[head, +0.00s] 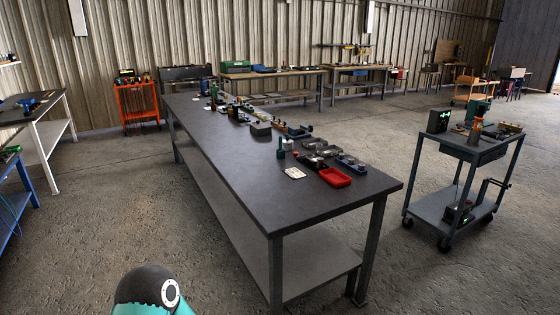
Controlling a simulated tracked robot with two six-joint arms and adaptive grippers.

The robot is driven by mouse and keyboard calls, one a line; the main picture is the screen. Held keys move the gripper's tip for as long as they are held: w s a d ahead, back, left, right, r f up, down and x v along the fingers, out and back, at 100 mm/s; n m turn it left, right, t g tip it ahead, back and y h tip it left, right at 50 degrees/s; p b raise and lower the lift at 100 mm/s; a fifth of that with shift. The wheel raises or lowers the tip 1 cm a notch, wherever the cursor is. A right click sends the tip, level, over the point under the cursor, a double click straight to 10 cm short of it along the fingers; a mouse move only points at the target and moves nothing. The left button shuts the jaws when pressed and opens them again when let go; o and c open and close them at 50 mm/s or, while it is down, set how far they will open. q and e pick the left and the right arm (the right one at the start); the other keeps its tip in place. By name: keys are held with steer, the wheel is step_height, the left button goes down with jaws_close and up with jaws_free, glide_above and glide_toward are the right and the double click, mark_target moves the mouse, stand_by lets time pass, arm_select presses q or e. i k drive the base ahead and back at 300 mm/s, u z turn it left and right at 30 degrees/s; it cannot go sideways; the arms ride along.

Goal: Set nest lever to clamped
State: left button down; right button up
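I cannot make out the nest lever or whether it is clamped; the parts on the long dark workbench (250,185) are too small to tell apart. A low fixture-like item with dark and orange-brown parts (291,130) sits at the bench's right edge, but I cannot tell whether it is the nest. Neither of my grippers shows. Only a teal and black joint of my own arm is visible at the bottom of the head view.
A grey wheeled cart (470,152) stands right. Open concrete floor (110,215) lies left of the bench.

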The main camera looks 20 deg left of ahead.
mark_target(296, 154)
steer(key=z, duration=0.15)
steer(key=i, duration=0.9)
steer(key=u, duration=0.05)
